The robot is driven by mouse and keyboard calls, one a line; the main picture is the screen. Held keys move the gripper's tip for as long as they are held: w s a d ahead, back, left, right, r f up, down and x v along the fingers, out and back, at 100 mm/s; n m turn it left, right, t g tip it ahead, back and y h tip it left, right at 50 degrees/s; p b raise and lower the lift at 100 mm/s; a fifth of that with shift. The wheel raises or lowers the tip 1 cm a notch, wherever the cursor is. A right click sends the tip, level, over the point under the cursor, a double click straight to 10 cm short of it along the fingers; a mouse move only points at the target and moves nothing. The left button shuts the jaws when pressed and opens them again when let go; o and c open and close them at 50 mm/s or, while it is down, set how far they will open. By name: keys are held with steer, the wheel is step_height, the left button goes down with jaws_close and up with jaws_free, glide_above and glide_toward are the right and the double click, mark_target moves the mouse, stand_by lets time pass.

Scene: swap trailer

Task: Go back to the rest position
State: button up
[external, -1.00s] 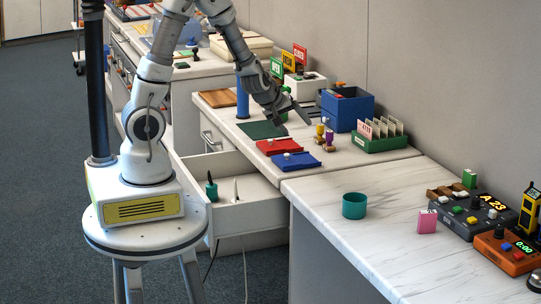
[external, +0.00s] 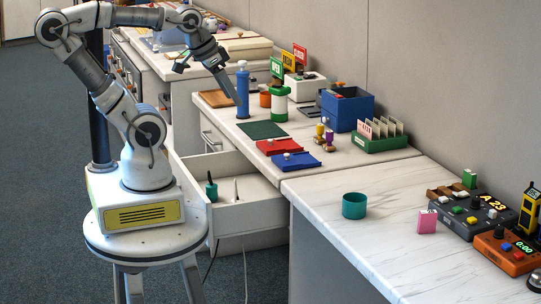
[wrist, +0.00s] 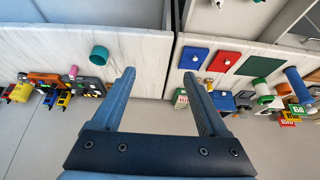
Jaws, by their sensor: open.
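My gripper (external: 208,84) is raised at the upper middle of the external view, near the left side of the blue cylinder (external: 242,90). In the wrist view my gripper (wrist: 160,75) has its two fingers wide apart with nothing between them. The arm is folded back above my base, with its forearm roughly level and the wrist angled down. I cannot tell the exact gap between the gripper and the blue cylinder.
The counter carries a green-and-white canister (external: 280,104), red (external: 279,146) and blue (external: 296,161) pads, a blue box (external: 347,110) and a teal cup (external: 354,206).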

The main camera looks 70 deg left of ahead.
step_height(320, 180, up, 12)
steer(key=r+p, duration=0.1)
steer(key=p, duration=1.1)
step_height(320, 180, down, 25)
steer(key=b, duration=2.4)
steer(key=shift+r, duration=0.1)
steer(key=shift+c, duration=0.2)
